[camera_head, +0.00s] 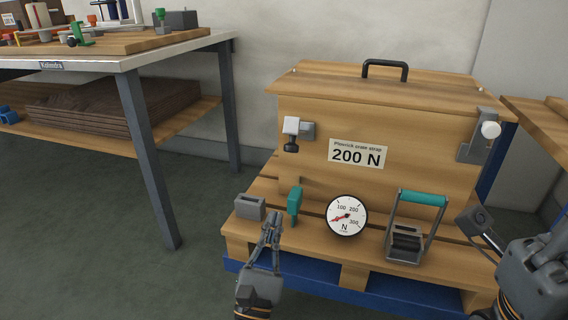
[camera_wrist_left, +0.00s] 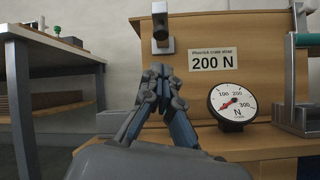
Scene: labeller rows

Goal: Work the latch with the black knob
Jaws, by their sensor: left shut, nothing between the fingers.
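The latch with the black knob (camera_head: 291,146) is at the upper left of the wooden crate's front; it has a white block and a grey plate. Its knob hangs below the white block, and the latch also shows in the left wrist view (camera_wrist_left: 160,34). My left gripper (camera_head: 272,218) is shut and empty, below and left of the latch, apart from it. In the left wrist view its fingertips (camera_wrist_left: 158,70) are just under the knob in the picture. My right gripper (camera_head: 478,222) is partly in view at the right; its fingers are unclear.
A second latch with a white knob (camera_head: 491,130) is on the crate's right side. A teal-handled part (camera_head: 295,203), a round gauge (camera_head: 347,215) and a teal-barred strap tensioner (camera_head: 422,198) stand on the pallet in front. A workbench (camera_head: 140,60) stands at left.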

